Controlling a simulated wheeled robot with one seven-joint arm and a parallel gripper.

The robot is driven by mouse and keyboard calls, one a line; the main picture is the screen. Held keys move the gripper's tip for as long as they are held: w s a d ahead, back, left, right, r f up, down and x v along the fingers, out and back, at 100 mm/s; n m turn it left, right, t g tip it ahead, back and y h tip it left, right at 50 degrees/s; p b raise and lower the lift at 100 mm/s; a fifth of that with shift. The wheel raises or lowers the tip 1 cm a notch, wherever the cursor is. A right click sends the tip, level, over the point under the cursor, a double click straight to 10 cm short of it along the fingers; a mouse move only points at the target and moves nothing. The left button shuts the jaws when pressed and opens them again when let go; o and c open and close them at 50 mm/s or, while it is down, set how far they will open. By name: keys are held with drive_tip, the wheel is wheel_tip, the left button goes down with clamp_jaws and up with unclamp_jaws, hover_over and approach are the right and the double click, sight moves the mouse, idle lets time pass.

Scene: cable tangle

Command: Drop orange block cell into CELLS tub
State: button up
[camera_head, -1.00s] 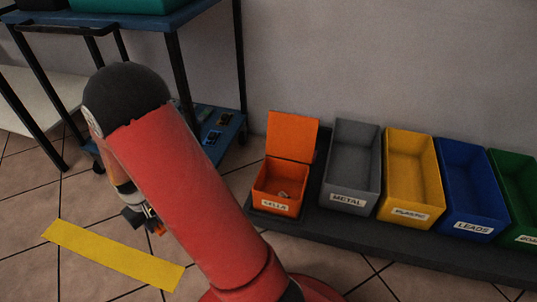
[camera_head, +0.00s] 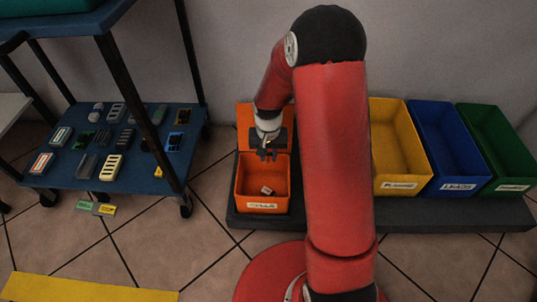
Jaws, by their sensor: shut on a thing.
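The orange CELLS tub (camera_head: 281,199) stands at the left end of a dark low platform, its orange lid (camera_head: 244,117) raised at the back. A small pale object (camera_head: 266,190) lies on its floor. My gripper (camera_head: 266,155) hangs over the back part of the tub, pointing down, shut on the orange block cell. The cell is hard to make out now against the orange tub behind it.
A yellow tub (camera_head: 399,150), a blue LEADS tub (camera_head: 447,150) and a green tub (camera_head: 499,150) stand to the right. My arm hides the grey METAL tub. A blue wheeled cart (camera_head: 62,178) with several parts stands left. A yellow floor strip (camera_head: 85,289) lies in front.

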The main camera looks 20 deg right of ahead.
wheel_tip(320, 180, down, 5)
drive_tip(key=b, duration=0.3)
drive_tip(key=shift+f, duration=0.15)
drive_tip(key=o, duration=1)
drive_tip(key=shift+o, duration=0.2)
wheel_tip(320, 180, up, 8)
drive_tip(key=shift+f+p, duration=0.1)
drive_tip(key=shift+p, duration=0.6)
